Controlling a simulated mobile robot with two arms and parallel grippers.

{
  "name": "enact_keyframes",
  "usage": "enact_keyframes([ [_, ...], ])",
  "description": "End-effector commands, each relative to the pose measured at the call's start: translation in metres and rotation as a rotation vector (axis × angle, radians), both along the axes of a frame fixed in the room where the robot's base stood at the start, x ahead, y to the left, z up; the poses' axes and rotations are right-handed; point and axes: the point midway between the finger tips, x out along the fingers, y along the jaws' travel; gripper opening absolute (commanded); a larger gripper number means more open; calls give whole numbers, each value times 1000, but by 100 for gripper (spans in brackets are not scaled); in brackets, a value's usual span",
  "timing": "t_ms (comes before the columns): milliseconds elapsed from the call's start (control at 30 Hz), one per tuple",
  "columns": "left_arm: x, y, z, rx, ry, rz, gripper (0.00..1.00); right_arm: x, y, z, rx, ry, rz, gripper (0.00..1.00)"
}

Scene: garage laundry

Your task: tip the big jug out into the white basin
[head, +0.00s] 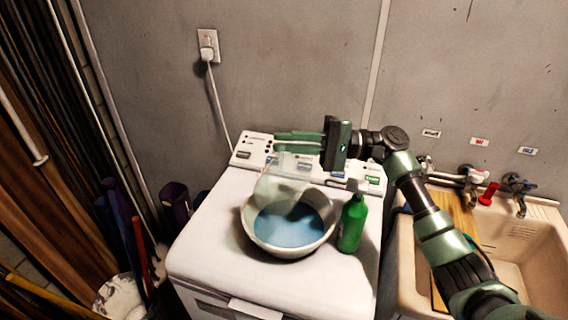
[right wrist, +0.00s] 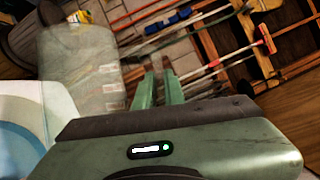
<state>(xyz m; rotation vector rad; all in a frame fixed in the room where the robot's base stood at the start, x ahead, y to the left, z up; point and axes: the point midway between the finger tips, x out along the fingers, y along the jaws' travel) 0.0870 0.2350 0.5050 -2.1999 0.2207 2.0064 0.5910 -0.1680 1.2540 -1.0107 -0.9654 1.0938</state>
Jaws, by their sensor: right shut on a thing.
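The big jug (head: 284,184) is see-through. It is tilted over the white basin (head: 257,243), which stands on the washing machine and holds blue liquid. My right gripper (head: 278,142) is shut on the jug at its upper side, above the back of the basin. In the right wrist view, the jug (right wrist: 85,75) is left of the green fingers (right wrist: 160,88), and part of the basin (right wrist: 55,105) shows at the left edge. Whether liquid is still in the jug is hard to tell. My left gripper is not in view.
A green bottle (head: 352,222) stands close to the right of the basin on the washing machine (head: 205,245). A sink (head: 530,240) with taps and a wooden board (head: 456,215) is at the right. Long-handled tools and a bucket (head: 120,296) are at the left.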

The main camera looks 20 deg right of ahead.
Motion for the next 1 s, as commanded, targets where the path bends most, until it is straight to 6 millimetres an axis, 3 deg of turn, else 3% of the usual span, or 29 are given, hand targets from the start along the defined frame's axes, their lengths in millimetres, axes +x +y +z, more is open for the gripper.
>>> enact_keyframes([
  [600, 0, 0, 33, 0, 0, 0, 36, 0, 0, 59, 1, -2, 0, 0],
  [1000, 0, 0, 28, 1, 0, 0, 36, 0, 0, 59, -11, -22, -1, 0],
])
